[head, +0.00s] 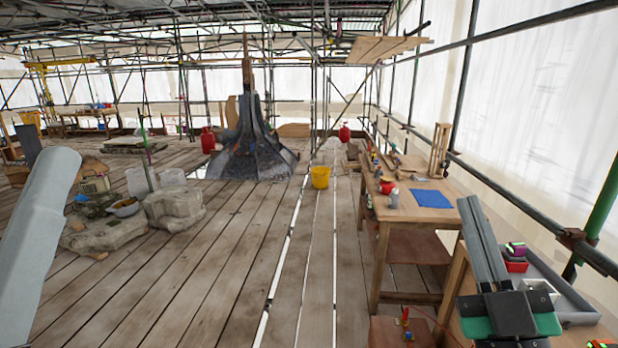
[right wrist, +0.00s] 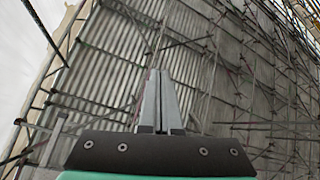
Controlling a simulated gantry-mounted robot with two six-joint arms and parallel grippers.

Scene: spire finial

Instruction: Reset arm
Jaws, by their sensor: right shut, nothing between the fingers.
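My right gripper (head: 471,205) is at the lower right of the head view, pointing up and away from me. Its two long grey fingers lie together, shut, with nothing between them. It also shows in the right wrist view (right wrist: 158,80), where the fingers point up toward the scaffolding and corrugated roofing. It touches nothing that I can see. A pale grey arm link of mine (head: 35,240) crosses the left edge of the head view. My left gripper is out of the picture.
A wooden workbench (head: 384,225) with a blue sheet (head: 432,198) and small tools stands left of my right gripper. A grey tray (head: 572,300) with a red box (head: 516,266) lies just right of it. A dark spire (head: 250,140), yellow bucket (head: 320,177) and stones (head: 174,208) stand farther off. The middle floor is clear.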

